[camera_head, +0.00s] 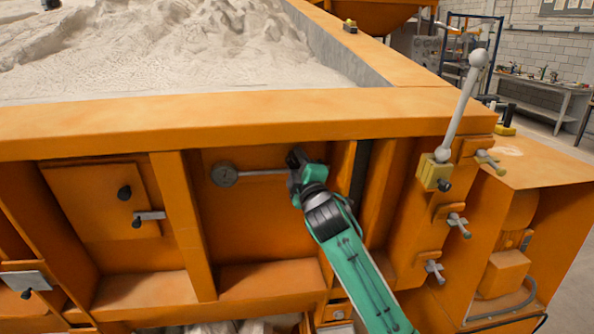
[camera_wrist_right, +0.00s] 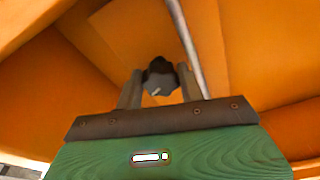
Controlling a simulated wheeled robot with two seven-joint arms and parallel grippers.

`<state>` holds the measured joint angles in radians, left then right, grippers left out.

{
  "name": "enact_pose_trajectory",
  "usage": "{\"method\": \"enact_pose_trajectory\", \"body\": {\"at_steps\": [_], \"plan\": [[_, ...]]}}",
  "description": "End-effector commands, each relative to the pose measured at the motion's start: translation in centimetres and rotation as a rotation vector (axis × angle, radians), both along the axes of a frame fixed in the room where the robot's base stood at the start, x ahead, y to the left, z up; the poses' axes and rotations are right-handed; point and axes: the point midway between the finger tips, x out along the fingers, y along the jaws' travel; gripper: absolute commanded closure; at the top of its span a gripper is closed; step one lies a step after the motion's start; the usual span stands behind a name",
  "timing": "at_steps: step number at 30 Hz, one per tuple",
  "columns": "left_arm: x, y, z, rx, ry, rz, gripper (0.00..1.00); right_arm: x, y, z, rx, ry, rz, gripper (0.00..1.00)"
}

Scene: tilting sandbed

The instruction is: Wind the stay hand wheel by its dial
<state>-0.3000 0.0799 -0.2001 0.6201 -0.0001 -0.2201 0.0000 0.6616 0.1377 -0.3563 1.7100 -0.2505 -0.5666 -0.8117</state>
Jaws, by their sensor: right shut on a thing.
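A round grey dial (camera_head: 224,175) sits on the orange front panel, left of my right gripper, with a thin pale rod running from it to the gripper. My right gripper (camera_head: 296,168) is at the rod's right end, its green arm coming up from below. In the right wrist view, its two fingers (camera_wrist_right: 158,92) are closed on the sides of a dark knob (camera_wrist_right: 160,76), and the pale rod (camera_wrist_right: 186,48) passes just right of it. The hand wheel's full shape is hidden or cannot be made out. My left gripper is not in view.
The orange sandbed rim (camera_head: 130,122) runs above the panel, with pale sand (camera_head: 170,50) behind it. An upright lever (camera_head: 462,110) with a ball top stands to the right, above several small T-handles. A hatch (camera_head: 95,200) with dark knobs is at left. Ribs flank the gripper's bay.

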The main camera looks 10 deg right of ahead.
Motion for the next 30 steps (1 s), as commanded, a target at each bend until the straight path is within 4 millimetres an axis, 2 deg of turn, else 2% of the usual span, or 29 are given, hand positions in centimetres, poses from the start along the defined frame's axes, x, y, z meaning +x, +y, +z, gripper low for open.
{"method": "enact_pose_trajectory", "body": {"at_steps": [3, 12, 28, 29, 30], "plan": [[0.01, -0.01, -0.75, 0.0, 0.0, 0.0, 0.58, 0.03, 0.05, -0.42, 0.071, 0.0, 0.012, 0.84], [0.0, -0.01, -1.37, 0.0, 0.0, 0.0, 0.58, 0.05, 0.04, -0.37, 0.178, -0.002, 0.03, 0.84], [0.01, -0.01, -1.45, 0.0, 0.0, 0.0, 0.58, 0.05, 0.05, -0.35, 0.199, -0.002, 0.035, 0.84], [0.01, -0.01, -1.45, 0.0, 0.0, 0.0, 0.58, 0.05, 0.06, -0.35, 0.199, -0.002, 0.035, 0.59], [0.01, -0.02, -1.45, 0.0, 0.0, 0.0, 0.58, 0.05, 0.06, -0.35, 0.199, -0.002, 0.035, 0.52]]}}
